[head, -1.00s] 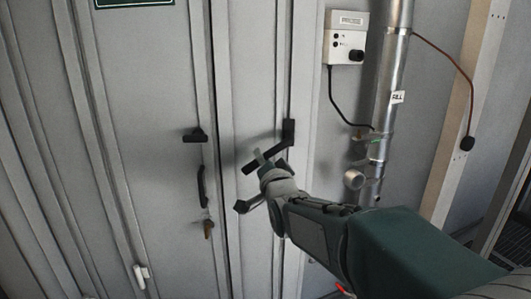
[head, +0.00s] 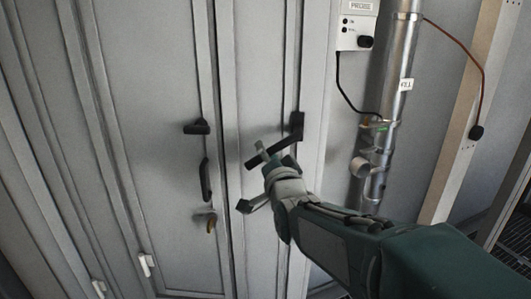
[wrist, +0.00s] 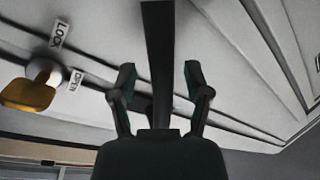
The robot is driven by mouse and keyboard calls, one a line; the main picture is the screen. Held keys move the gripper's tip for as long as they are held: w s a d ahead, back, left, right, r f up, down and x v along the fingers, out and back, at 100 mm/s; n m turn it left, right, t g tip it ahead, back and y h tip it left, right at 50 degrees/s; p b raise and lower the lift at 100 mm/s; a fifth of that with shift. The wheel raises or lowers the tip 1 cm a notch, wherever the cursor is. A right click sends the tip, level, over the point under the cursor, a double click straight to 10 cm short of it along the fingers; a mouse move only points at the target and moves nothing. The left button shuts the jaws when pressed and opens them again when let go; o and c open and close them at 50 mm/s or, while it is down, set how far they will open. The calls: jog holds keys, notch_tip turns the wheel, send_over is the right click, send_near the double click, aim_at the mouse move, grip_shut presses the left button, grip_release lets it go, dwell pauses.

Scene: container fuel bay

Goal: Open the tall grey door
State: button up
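The tall grey door (head: 262,90) fills the middle of the head view. A black lever handle (head: 298,126) sits near its right edge, with its bar slanting down to the left. My gripper (head: 252,180) is at the lower end of this bar. In the wrist view my gripper (wrist: 160,85) is open, with one finger on each side of the dark bar (wrist: 158,35). Gaps show between the bar and both fingers. A yellow key-like knob (wrist: 28,94) lies left of the fingers, by LOCK and OPEN labels.
A metal pipe (head: 395,100) and a white control box (head: 357,25) are on the right.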

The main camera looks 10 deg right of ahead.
jog(key=shift+s, duration=0.1)
jog(key=s+d+f, duration=0.1)
jog(key=s, duration=1)
jog(key=shift+s+f, duration=0.15)
jog(key=shift+s, duration=0.2)
